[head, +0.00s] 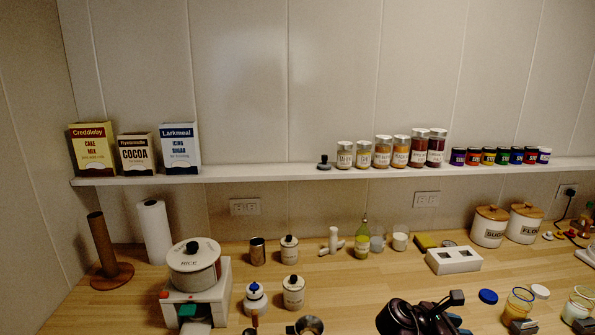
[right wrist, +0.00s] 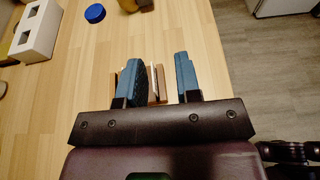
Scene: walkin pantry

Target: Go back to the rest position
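My right gripper (right wrist: 163,68) shows in the right wrist view with its two blue fingers apart. It points over the wooden counter (right wrist: 180,30) near the counter's edge. A small brown and white object (right wrist: 154,85) shows partly behind and between the fingers; I cannot tell what it is, and no grip on it shows. My left gripper is not in view.
A white scale (head: 172,308) bears a rice canister (head: 193,265) at left. Jars, a white block (head: 453,260) and a blue lid (head: 488,296) stand across the counter. A wall shelf (head: 250,174) holds boxes and jars. Open floor (right wrist: 265,50) lies beyond the counter edge.

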